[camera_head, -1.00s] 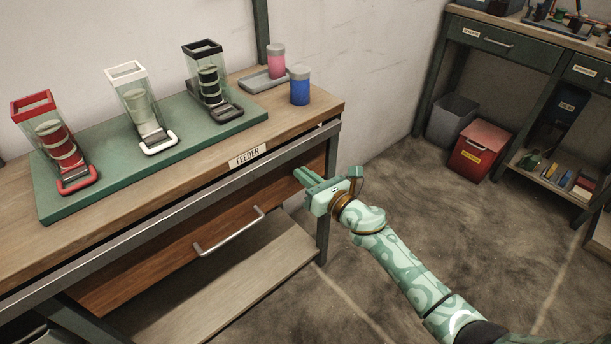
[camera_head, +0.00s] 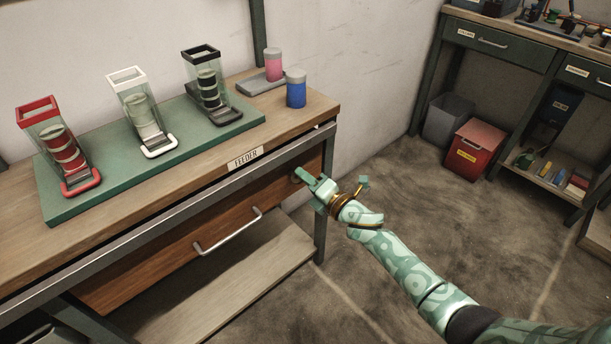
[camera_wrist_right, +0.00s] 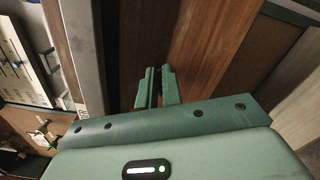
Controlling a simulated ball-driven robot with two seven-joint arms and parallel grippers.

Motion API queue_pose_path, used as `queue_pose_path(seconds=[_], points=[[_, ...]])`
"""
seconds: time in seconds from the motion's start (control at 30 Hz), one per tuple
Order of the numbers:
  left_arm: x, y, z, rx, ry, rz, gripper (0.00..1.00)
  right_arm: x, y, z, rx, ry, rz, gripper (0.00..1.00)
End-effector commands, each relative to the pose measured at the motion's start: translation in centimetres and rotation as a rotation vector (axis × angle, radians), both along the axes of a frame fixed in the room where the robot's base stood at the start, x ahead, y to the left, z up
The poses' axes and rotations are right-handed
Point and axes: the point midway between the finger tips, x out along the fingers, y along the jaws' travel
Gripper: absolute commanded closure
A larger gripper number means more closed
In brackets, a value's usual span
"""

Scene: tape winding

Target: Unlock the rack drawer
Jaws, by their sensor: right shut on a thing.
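The wooden rack drawer (camera_head: 180,243) is under the bench labelled FEEDER, with a silver bar handle (camera_head: 228,233) on its front. Its front also shows in the right wrist view (camera_wrist_right: 205,45). My right gripper (camera_head: 303,178) is at the right end of the drawer front, to the right of the handle. Its fingers (camera_wrist_right: 157,88) point at the drawer front and are shut on a small dark lock part (camera_head: 296,178), which the fingers mostly hide. I cannot tell the lock's exact shape or turn. My left gripper is not in view.
On the bench, a green base (camera_head: 100,185) carries red, white and black feeders. A pink jar (camera_head: 273,65) and blue jar (camera_head: 296,93) stand behind. A bench leg (camera_head: 321,225) is close to my gripper. A red bin (camera_head: 475,150) stands across the open floor.

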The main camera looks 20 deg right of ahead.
Motion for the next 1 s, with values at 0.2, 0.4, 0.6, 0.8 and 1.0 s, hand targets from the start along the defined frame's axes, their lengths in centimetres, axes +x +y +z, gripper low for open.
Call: queue_pose_path(seconds=[0.2, 0.4, 0.6, 0.8, 1.0], points=[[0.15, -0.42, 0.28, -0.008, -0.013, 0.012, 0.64, 0.03, -0.18, -0.19, 0.172, 0.064, -0.002, 1.0], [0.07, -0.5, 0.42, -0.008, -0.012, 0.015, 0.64, 0.03, -0.22, -0.42, 0.294, 0.108, -0.003, 1.0], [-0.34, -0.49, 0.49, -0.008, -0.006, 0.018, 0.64, 0.04, -0.22, -0.56, 0.372, 0.136, -0.003, 1.0], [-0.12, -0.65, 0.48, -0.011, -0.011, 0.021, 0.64, 0.03, -0.23, -0.68, 0.405, 0.149, -0.003, 1.0], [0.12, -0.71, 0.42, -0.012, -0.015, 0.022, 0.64, 0.03, -0.23, -0.72, 0.414, 0.152, -0.003, 1.0]])
